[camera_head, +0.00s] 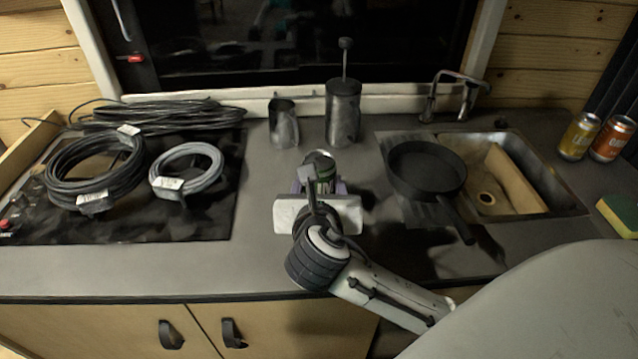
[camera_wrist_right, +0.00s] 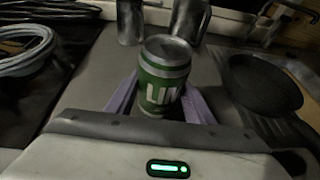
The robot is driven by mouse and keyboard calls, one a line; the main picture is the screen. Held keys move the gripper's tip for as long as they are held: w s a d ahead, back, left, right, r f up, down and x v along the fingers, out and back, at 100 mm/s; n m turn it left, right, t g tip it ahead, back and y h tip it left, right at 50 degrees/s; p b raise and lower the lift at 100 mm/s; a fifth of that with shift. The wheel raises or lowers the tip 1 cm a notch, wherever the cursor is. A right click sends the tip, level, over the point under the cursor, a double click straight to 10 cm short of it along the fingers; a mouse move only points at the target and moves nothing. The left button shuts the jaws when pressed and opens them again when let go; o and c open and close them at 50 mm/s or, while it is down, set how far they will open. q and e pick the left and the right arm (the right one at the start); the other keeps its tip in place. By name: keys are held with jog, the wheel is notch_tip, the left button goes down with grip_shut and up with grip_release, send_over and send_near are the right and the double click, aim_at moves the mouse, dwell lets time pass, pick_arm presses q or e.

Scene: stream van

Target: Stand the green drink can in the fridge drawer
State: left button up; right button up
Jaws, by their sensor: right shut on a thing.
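The green drink can (camera_head: 323,172) stands upright at the middle of the counter, partly hidden by my right gripper in the head view. In the right wrist view the green can (camera_wrist_right: 163,75) shows its silver lid and white lettering. My right gripper (camera_head: 319,187) has its pale purple fingers on both sides of the can and is shut on it. I cannot tell whether the can touches the counter or is just above it. My left gripper is not in view. No fridge drawer shows in these views.
A black pan (camera_head: 425,168) sits at the sink's (camera_head: 535,205) left edge. A metal jug (camera_head: 283,124) and a French press (camera_head: 343,112) stand behind the can. Cable coils (camera_head: 97,172) cover the hob at left. Yellow (camera_head: 578,137) and orange (camera_head: 611,138) cans stand at far right.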

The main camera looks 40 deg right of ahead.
jog(key=o, duration=1.3)
jog(key=shift+f, duration=0.1)
